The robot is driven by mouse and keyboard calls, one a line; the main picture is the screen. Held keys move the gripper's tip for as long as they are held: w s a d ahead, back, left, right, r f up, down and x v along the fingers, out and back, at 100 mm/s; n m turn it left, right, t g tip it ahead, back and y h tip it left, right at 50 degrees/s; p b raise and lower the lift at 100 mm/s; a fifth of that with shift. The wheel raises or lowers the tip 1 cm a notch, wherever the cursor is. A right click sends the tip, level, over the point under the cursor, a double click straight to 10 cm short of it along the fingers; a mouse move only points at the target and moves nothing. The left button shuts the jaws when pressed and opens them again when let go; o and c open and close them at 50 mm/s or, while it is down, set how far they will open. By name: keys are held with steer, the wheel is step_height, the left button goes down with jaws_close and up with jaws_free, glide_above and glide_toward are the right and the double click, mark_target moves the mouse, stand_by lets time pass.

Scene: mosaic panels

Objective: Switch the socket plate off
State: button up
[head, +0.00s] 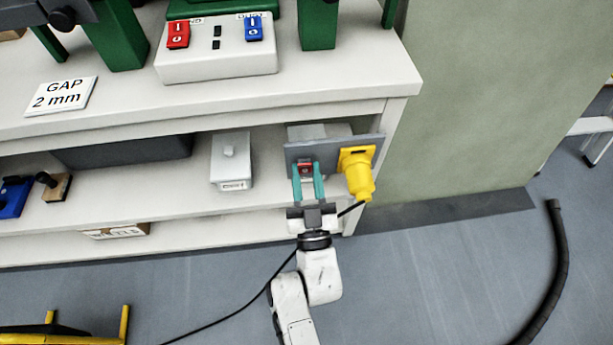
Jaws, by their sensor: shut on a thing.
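The socket plate (333,150) is a grey panel on the front right of the white shelf unit. A red switch (305,167) sits on its left part. A yellow plug (358,180) in a yellow socket is on its right part, with a black cable below. My gripper (307,173) has teal fingers pointing up at the plate, one on each side of the red switch. The fingers look shut on the red switch. The switch's exact position is too small to tell.
A white box with a lid (231,160) stands on the shelf to the left. Above, a white control box (217,55) has a red and a blue switch. A black cable runs across the floor below my arm. The floor to the right holds a dark hose (555,270).

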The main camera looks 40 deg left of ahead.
steer(key=o, duration=1.1)
steer(key=shift+c, duration=0.2)
steer(key=shift+f, duration=0.1)
steer(key=v, duration=1)
steer(key=shift+s+d+p, duration=0.3)
steer(key=shift+p, duration=0.1)
steer(key=shift+f, duration=0.1)
